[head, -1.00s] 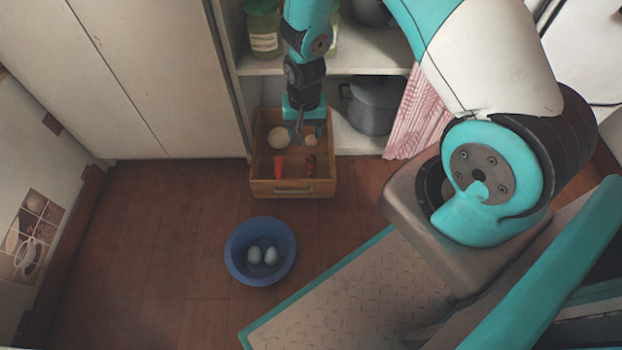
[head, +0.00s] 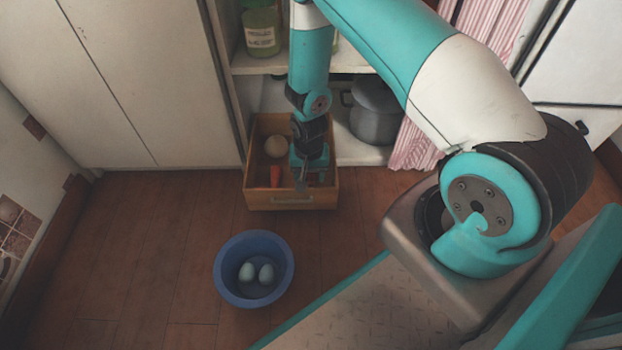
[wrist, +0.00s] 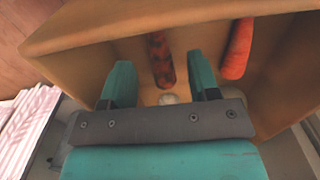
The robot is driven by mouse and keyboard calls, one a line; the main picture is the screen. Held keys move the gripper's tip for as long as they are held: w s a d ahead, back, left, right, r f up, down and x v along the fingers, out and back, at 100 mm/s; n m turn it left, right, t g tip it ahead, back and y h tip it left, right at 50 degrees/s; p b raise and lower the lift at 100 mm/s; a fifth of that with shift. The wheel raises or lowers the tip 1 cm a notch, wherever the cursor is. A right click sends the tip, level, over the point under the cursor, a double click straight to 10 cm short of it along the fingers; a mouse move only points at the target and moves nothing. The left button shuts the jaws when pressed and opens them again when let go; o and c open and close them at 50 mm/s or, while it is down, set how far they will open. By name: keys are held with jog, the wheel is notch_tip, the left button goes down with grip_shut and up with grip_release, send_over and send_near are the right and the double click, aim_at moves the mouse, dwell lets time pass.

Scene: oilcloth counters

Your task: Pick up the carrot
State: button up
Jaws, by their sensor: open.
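The carrot (head: 275,176) is orange and lies in the left part of an open wooden drawer (head: 292,197). In the wrist view the carrot (wrist: 237,50) lies at the upper right, outside my jaws. My gripper (head: 301,184) is over the drawer, to the right of the carrot, pointing down. In the wrist view my gripper (wrist: 160,80) is open and empty. A dark, red-mottled long item (wrist: 160,58) lies in the drawer, seen between my two fingers. In the head view my gripper hides most of that item.
A pale round item (head: 275,147) lies at the back left of the drawer. A blue bowl (head: 229,289) with two pale eggs stands on the floor in front. A grey pot (head: 375,115) stands on the shelf to the right, beside a pink striped curtain (head: 418,140).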

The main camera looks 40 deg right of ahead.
aim_at(310, 185)
notch_tip(310, 185, down, 5)
jog(key=b, duration=0.3)
jog(key=shift+d+b, duration=0.15)
jog(key=shift+b, duration=0.25)
jog(key=shift+r, duration=0.15)
jog(key=c, duration=1)
